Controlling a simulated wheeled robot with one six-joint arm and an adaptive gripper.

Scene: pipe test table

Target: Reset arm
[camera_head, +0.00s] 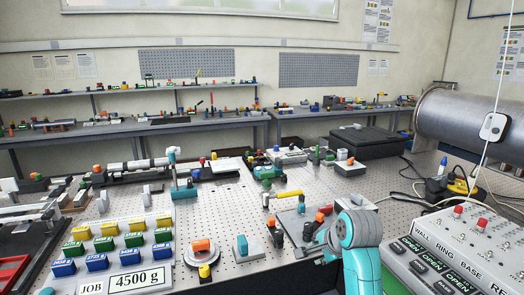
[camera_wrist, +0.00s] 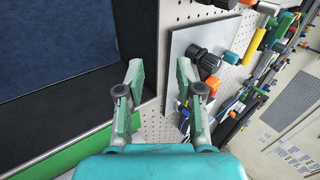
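My gripper (camera_head: 316,247) is at the front right of the table in the head view, at the end of my teal and grey arm. In the wrist view my gripper (camera_wrist: 160,78) has its two green-padded fingers spread apart. Nothing is held between them; a strip of perforated table top shows in the gap. A grey plate (camera_wrist: 194,45) with a black and orange fitting (camera_wrist: 208,60) lies just right of the fingers in the wrist view. I cannot tell the exact height of the fingertips above the table.
A grey control box (camera_head: 455,250) with red buttons stands at the right. Weight blocks (camera_head: 112,245) and a "4500 g" card (camera_head: 130,281) are front left. A teal block (camera_head: 241,247) stands left of my gripper. A large metal pipe (camera_head: 465,115) is back right.

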